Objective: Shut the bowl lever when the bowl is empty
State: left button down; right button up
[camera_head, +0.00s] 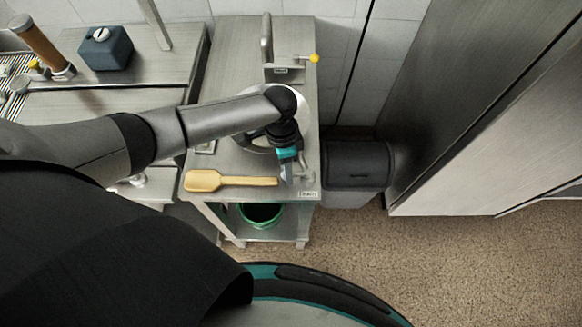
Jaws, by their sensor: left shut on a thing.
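My left gripper (287,172) points down over the front right of the steel table, beside the bowl. It is shut on a small metal part that I take to be the bowl lever (301,173); the fingers hide some of it. The round bowl (303,107) is mostly covered by my left forearm, with only parts of its pale rim showing. Its inside is hidden, so I cannot tell whether it is empty. My right gripper is not in view.
A wooden scoop (230,181) lies along the table's front edge. A steel stand with a yellow knob (314,58) is at the back. A green-rimmed bucket (261,214) sits on the lower shelf. A dark bin (357,164) stands to the right. A blue-grey container (106,48) is on the left counter.

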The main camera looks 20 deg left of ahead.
pick_arm(q)
jog(key=shift+w+m, duration=0.25)
jog(key=shift+m, duration=0.15)
jog(key=shift+w+m, duration=0.1)
jog(key=shift+m, duration=0.2)
jog(key=shift+a, duration=0.1)
jog(key=c, duration=0.5)
grip_release()
jog(key=shift+c, duration=0.2)
notch_tip(320, 180, up, 15)
jog(key=w+a, duration=0.1)
jog(key=w, duration=0.1)
jog(key=shift+w+a+p, duration=0.15)
jog(key=shift+w+p, duration=0.1)
jog(key=shift+p, duration=0.15)
